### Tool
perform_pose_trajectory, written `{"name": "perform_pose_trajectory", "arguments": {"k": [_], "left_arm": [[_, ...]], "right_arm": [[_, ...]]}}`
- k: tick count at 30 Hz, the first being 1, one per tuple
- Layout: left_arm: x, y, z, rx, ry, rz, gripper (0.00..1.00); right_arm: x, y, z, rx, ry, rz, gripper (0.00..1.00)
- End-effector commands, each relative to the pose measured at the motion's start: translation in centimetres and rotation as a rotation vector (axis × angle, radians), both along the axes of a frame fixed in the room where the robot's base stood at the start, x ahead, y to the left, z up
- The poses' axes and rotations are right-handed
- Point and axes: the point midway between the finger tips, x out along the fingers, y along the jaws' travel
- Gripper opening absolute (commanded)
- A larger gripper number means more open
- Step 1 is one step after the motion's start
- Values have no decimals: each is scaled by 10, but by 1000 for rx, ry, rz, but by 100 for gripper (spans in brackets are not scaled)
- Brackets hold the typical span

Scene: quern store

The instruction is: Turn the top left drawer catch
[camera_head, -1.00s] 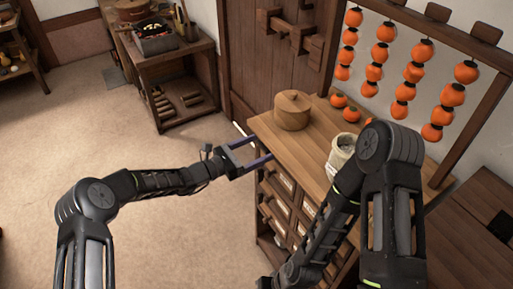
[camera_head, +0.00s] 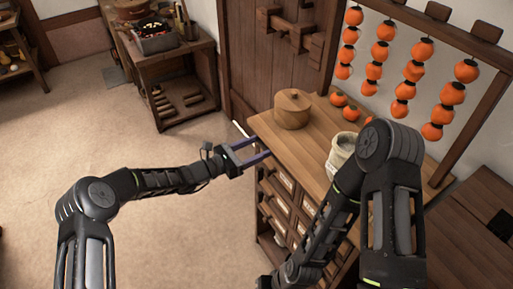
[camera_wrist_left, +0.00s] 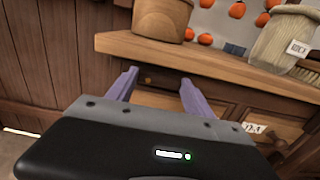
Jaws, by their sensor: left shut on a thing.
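The wooden drawer cabinet (camera_head: 262,238) stands at the centre right in the head view, with labelled drawers on its front. My left gripper (camera_head: 264,150) is at the top left drawer, just below the cabinet top. In the left wrist view its two purple fingers (camera_wrist_left: 158,80) reach to the drawer front (camera_wrist_left: 155,100). A small brownish catch (camera_wrist_left: 148,80) shows between them, and the gripper is shut on it. The catch's angle is too small to read, and in the head view it is hidden. My right arm crosses in front of the cabinet; its gripper is outside the frame.
On the cabinet top stand a round lidded wooden box (camera_head: 292,110), a few persimmons (camera_head: 338,99) and a cloth sack (camera_head: 341,150). Strings of persimmons (camera_head: 380,52) hang behind. A barred door (camera_head: 270,60) is at the back. The floor to the left is clear.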

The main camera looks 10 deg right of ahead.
Motion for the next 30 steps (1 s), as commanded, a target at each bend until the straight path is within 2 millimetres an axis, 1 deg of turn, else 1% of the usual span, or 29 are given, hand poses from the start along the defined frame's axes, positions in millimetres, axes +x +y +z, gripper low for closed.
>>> {"name": "perform_pose_trajectory", "arguments": {"k": [3,7,9,17,18,26,30], "left_arm": [[0,0,-2,3,-8,0,20],[0,1,-6,25,-69,1,20],[0,0,-5,38,-102,1,20],[0,0,-2,46,-117,0,20],[0,0,-2,47,-117,0,61],[0,0,-2,46,-116,0,82],[0,0,-2,46,-116,0,82]], "right_arm": [[0,0,-3,0,0,0,0],[1,0,-18,1,-1,1,0],[1,0,-23,1,-2,0,0],[1,0,-20,1,-3,0,0],[1,0,-20,1,-3,0,0],[1,0,-20,1,-3,0,0],[1,0,-20,1,-3,0,0]]}}
